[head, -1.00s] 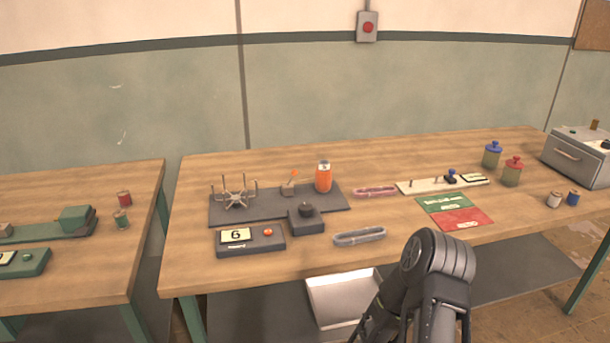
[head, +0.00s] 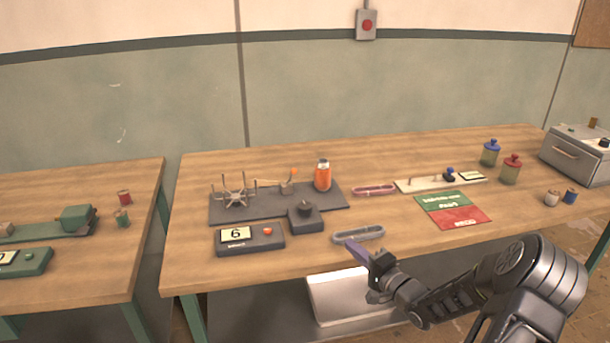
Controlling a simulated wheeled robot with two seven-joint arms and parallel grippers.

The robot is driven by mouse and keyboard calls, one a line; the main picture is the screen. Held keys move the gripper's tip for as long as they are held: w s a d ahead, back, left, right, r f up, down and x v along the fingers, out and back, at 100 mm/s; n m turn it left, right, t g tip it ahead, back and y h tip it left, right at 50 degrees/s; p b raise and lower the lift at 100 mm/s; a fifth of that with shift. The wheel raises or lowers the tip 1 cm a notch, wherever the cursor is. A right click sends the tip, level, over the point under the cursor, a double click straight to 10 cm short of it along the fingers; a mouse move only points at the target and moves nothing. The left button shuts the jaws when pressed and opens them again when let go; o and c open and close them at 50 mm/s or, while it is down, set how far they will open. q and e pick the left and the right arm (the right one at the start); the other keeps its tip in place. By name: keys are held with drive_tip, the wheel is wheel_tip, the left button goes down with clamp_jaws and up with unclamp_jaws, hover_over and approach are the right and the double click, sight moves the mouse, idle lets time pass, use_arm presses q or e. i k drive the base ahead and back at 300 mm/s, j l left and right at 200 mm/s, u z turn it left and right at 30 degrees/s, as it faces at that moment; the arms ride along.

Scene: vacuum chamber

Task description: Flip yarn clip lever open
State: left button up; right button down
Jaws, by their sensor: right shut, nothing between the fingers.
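A small grey-brown clip block (head: 287,188) stands on the dark base plate (head: 268,207), between the spoked winder (head: 235,198) and the orange yarn cone (head: 322,178). Its lever has an orange tip (head: 294,172) that points up. A thin pale line runs from the winder side to the clip; I cannot tell whether the clip grips it. My right gripper (head: 358,250), with purplish fingers, is shut and empty near the table's front edge, well in front of the clip and apart from it. My left gripper is out of view.
A dark knob box (head: 305,218) and a display box reading 6 (head: 250,239) stand in front of the plate. A grey oval tray (head: 358,234) lies just behind my right gripper. A pink oval tray (head: 374,189) lies right of the cone.

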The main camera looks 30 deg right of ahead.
sight(294, 170)
drive_tip(key=i+l, duration=0.25)
drive_tip(key=i, duration=0.2)
drive_tip(key=i+l, duration=0.25)
drive_tip(key=i, duration=0.25)
